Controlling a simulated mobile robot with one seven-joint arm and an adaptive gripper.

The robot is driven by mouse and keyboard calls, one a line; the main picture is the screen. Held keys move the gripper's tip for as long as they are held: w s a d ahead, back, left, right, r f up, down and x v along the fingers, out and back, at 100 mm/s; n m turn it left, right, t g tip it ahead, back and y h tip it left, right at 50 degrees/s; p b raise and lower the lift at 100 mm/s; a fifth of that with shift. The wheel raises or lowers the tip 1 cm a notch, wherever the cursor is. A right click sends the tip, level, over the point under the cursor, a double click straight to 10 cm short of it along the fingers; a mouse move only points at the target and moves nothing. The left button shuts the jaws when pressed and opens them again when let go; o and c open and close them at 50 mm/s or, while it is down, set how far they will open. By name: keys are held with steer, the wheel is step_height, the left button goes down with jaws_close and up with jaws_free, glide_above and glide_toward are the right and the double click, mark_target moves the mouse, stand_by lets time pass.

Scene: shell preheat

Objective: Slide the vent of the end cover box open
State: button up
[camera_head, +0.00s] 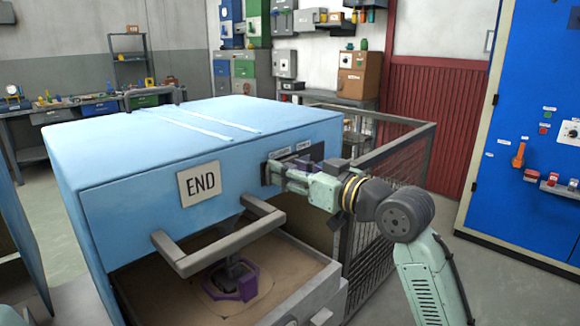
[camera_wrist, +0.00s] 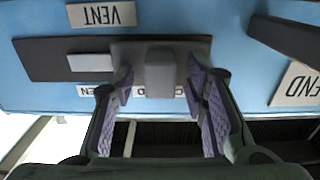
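The light blue end cover box (camera_head: 120,205) bears an END plate (camera_head: 199,184) on its front. The vent, a dark track with a grey sliding plate, is at the front's right end; my gripper partly hides it in the head view. In the wrist view, the inverted VENT label (camera_wrist: 101,14) lies above the dark track (camera_wrist: 45,60). The slider's grey knob (camera_wrist: 160,73) stands between the fingers of my gripper (camera_wrist: 161,82), which is open. Gaps show on both sides of the knob. My gripper (camera_head: 284,176) also shows at the vent in the head view.
A grey handle bar (camera_head: 220,240) juts out below the END plate, above an open tray (camera_head: 300,305) holding a purple part (camera_head: 232,283). A mesh fence (camera_head: 385,210) stands right of the box. A blue cabinet (camera_head: 530,90) is far right.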

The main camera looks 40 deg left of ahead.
jaws_close()
stand_by(0.5)
stand_by(0.3)
